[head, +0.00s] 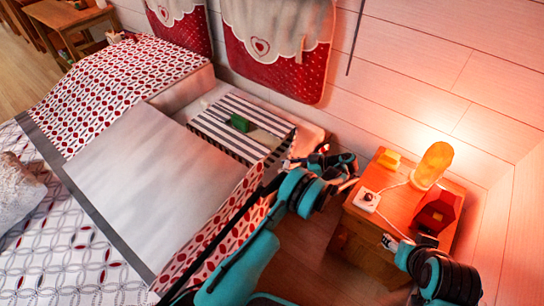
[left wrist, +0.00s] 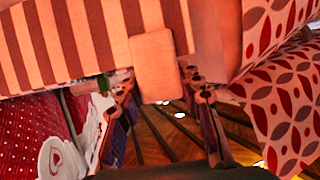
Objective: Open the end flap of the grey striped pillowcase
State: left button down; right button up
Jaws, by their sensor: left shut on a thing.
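The grey striped pillowcase (head: 215,121) lies at the head of the bed, against the wall side. Its striped cloth fills the upper left of the left wrist view (left wrist: 60,40). A plain pale flap (left wrist: 154,62) hangs at its end, between the fingers of my left gripper (left wrist: 158,100). In the head view my left gripper (head: 297,162) is at the right end of the pillowcase, shut on this flap. The contact itself is hard to see. My right gripper (head: 392,243) is low beside the nightstand, partly hidden by its arm; its fingers are too small to read.
A green object (head: 240,123) lies on the pillowcase. Red wall cushions (head: 312,80) hang behind.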

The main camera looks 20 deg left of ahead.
pick_arm(q)
jog(key=shift+d+f, duration=0.1)
jog(key=shift+d, duration=0.15)
pick_arm(e)
jog(key=shift+w+a, duration=0.15)
jog(key=shift+w, duration=0.1)
pick_arm(q)
jog(key=c, duration=1)
grip_release()
jog(key=shift+o, duration=0.2)
